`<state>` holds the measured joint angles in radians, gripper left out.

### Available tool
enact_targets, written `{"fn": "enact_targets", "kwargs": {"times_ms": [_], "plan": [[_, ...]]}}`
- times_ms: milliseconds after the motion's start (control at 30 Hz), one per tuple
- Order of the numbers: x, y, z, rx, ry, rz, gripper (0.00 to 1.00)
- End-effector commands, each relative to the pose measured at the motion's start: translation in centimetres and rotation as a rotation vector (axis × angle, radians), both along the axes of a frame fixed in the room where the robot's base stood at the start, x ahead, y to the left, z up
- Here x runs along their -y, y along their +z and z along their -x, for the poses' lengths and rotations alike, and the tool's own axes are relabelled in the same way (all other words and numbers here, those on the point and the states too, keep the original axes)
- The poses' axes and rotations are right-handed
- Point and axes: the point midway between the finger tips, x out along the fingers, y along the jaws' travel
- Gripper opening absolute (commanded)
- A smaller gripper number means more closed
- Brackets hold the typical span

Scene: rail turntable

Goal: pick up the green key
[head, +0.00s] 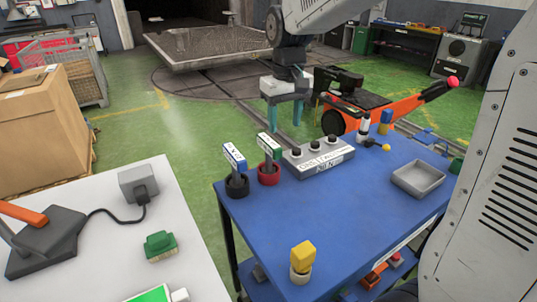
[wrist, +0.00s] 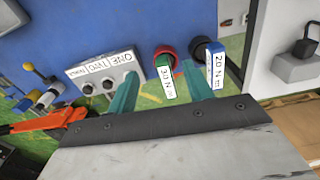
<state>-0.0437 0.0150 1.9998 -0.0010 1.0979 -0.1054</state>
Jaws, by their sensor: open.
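The green key (head: 268,148) stands upright in a red round holder (head: 269,175) on the blue table. Its white label faces up in the wrist view, where the key (wrist: 168,82) shows between my two fingers in the picture. My gripper (head: 284,122) has teal fingers and is open and empty. It hangs beyond the table's far edge in the head view, apart from the key. The fingers also show in the wrist view (wrist: 158,70). A blue key (head: 235,158) stands in a black holder (head: 237,187) just left of the green one.
A grey box with black knobs (head: 318,158) sits right of the keys. A grey tray (head: 418,179) is at the table's right. A yellow block (head: 303,255) stands on a pale cup in front. An orange-armed machine (head: 380,103) stands behind. The table's middle is clear.

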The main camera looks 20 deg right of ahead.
Motion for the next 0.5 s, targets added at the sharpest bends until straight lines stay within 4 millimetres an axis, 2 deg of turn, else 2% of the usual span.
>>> {"fn": "enact_targets", "kwargs": {"times_ms": [33, 100, 200, 333, 500], "plan": [[-0.2, -1.1, -2.0, -0.011, 0.009, 0.001, 0.51], [-0.5, -2.4, -4.2, -0.018, 0.021, 0.000, 0.51], [-0.8, -3.9, -6.6, -0.025, 0.035, 0.001, 0.51], [-1.0, -5.1, -8.3, -0.028, 0.045, 0.002, 0.51], [-1.1, -6.7, -8.8, -0.030, 0.048, 0.001, 0.51]]}}
